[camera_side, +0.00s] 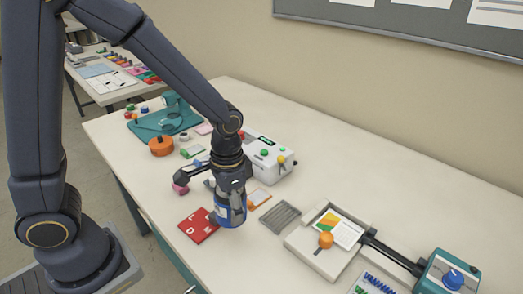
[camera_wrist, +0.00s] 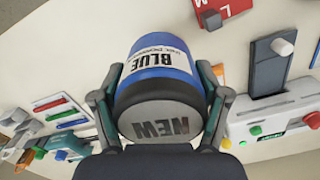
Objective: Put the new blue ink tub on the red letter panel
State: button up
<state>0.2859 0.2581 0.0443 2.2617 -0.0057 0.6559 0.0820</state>
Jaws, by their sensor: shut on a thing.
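My gripper (camera_wrist: 163,108) is shut on the blue ink tub (camera_wrist: 164,58), one finger on each side of it. In the wrist view the tub shows a white label reading BLUE and a grey lid reading NEW. In the side view the blue tub (camera_side: 231,212) hangs below my gripper (camera_side: 231,194), over the table's front part. The red letter panel (camera_side: 199,226) lies flat on the table just left of the tub, and the tub appears apart from it. The panel also shows at the top of the wrist view (camera_wrist: 236,6), partly cut off.
A grey ribbed plate (camera_side: 280,217) and a white tray with a sheet and orange knob (camera_side: 325,240) lie to the right. A white box with coloured buttons (camera_side: 272,160) and an orange round tub (camera_side: 161,146) stand behind. Table front edge is close to the panel.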

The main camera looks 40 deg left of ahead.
jog(key=shift+n, duration=0.8)
jog(key=a, duration=0.2)
jog(key=a+r, duration=0.1)
jog(key=a, duration=0.4)
jog(key=shift+a+r, duration=0.35)
jog(key=shift+a, duration=0.05)
jog(key=f, duration=0.7)
jog(key=shift+a+f, duration=0.2)
jog(key=shift+f, duration=0.15)
jog(key=shift+f, duration=0.1)
jog(key=o, duration=1.4)
notch_tip(320, 180, up, 12)
notch_tip(320, 180, up, 6)
jog(key=r+t, duration=0.1)
jog(key=t, duration=0.2)
send_over(213, 215)
jog(key=s, duration=0.3)
jog(key=s+r+t, duration=0.1)
jog(key=s, duration=0.1)
jog(key=s+r+n+t, duration=0.1)
jog(key=s+r, duration=0.1)
jog(key=s+d+r+n+t, duration=0.1)
jog(key=s, duration=0.1)
jog(key=shift+d+r, duration=0.1)
jog(key=shift+r, duration=0.3)
